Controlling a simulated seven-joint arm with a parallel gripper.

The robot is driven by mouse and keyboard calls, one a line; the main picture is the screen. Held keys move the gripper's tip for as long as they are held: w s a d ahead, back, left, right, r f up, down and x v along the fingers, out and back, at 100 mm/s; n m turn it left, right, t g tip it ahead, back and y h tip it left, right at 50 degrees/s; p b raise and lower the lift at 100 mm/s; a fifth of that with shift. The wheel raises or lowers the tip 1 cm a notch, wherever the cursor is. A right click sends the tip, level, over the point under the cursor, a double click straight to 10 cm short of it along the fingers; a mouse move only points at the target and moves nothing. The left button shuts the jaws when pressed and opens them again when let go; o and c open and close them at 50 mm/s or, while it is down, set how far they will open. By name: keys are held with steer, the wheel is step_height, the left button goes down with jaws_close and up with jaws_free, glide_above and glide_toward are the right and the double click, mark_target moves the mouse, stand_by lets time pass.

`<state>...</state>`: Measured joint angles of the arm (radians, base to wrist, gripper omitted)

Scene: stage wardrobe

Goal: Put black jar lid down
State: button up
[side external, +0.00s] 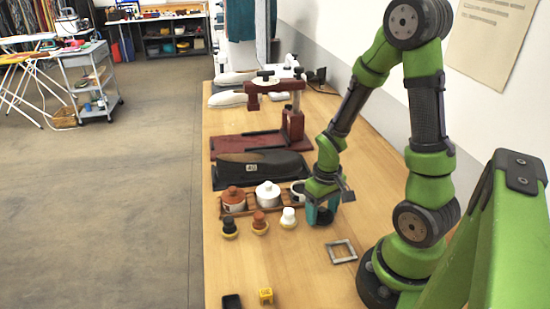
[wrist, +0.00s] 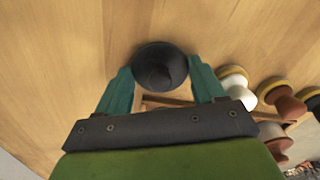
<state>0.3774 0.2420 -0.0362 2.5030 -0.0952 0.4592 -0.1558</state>
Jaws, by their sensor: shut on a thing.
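The black jar lid (wrist: 159,66) is round with a raised knob, and it sits between the fingertips in the wrist view. My gripper (wrist: 160,76) has teal fingers shut on it, one at each side. In the side view my gripper (side external: 321,213) points down low over the wooden table (side external: 300,265), just right of the jar rack. The fingers mostly hide the lid there, and I cannot tell whether it touches the table. A jar with a pale rim and dark inside (side external: 298,188) stands at the rack's right end, partly hidden by my arm.
The wooden rack (side external: 221,211) also holds a brown-lidded jar (side external: 232,197) and a white-lidded jar (side external: 267,192). Black (side external: 229,226), brown (side external: 260,220) and white (side external: 289,216) knobbed daubers stand before it. A grey square frame (side external: 341,251) lies nearby; the table's front middle is clear.

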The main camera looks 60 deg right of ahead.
mark_target(322, 209)
steer(key=shift+f, duration=0.15)
steer(key=o, duration=1)
step_height(322, 209, up, 12)
steer(key=w+a+r+t+y, duration=0.1)
steer(key=a+r+t+y, duration=0.1)
steer(key=a+r+t, duration=0.5)
steer(key=a+r, duration=0.5)
steer(key=a, duration=0.1)
steer(key=shift+r, duration=0.15)
steer(key=shift+a, duration=0.1)
